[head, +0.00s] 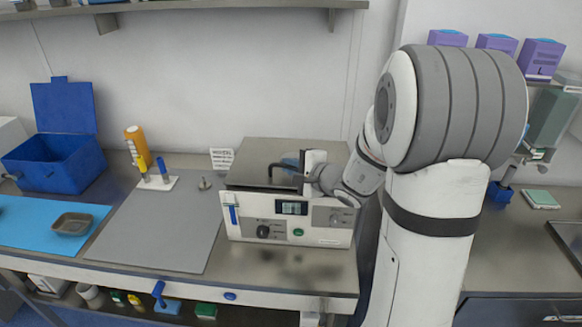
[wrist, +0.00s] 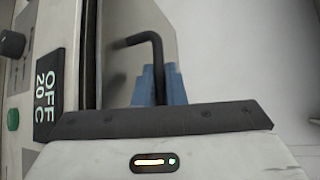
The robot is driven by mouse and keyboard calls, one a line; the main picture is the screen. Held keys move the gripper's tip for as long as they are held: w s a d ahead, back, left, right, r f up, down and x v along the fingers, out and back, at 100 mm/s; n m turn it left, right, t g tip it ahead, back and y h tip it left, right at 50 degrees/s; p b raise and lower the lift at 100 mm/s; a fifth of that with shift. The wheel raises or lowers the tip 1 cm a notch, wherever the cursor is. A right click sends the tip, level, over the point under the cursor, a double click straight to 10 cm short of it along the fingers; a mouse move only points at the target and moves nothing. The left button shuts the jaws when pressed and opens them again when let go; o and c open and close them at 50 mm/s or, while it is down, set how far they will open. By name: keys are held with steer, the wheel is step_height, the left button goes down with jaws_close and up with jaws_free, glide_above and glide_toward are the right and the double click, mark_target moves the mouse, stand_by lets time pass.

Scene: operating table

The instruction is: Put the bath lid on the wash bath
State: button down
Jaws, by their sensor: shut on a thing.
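The wash bath (head: 260,229) is a pale box with a dial, a small display and a green button, standing at the right end of the bench. The flat grey bath lid (head: 262,152) lies over its top, level. I cannot tell whether it is fully seated or slightly above the rim. Its bent black handle (head: 283,167) also shows in the wrist view (wrist: 145,39). My gripper (head: 293,165) is over the lid, its blue fingers (wrist: 158,85) shut on the handle. My gripper's body hides part of the lid and the bath's right rear.
A grey mat (head: 160,230) left of the bath is mostly clear. An open blue box (head: 58,165) and a brown tray (head: 72,223) are further left. A shelf (head: 200,8) overhangs the wall.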

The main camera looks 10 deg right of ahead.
steer(key=shift+f+b, duration=0.45)
steer(key=shift+b, duration=0.15)
stand_by(0.3)
steer(key=c, duration=1.4)
jaws_free()
steer(key=shift+f, duration=0.1)
steer(key=shift+s, duration=0.1)
steer(key=b+v, duration=0.1)
steer(key=v, duration=0.6)
steer(key=shift+s+d+r+b, duration=0.2)
steer(key=shift+s+b, duration=0.05)
steer(key=shift+b, duration=0.15)
steer(key=s+a+f+n+g+y, duration=0.1)
steer(key=s+a+f+n+g, duration=0.1)
steer(key=s+a+n+g, duration=0.9)
steer(key=s+d+n+t+h, duration=0.1)
steer(key=s+d+n+h, duration=0.3)
steer(key=s+d+h, duration=0.3)
steer(key=s+h, duration=0.1)
steer(key=s, duration=0.3)
steer(key=shift+d+n, duration=0.25)
steer(key=shift+n, duration=0.05)
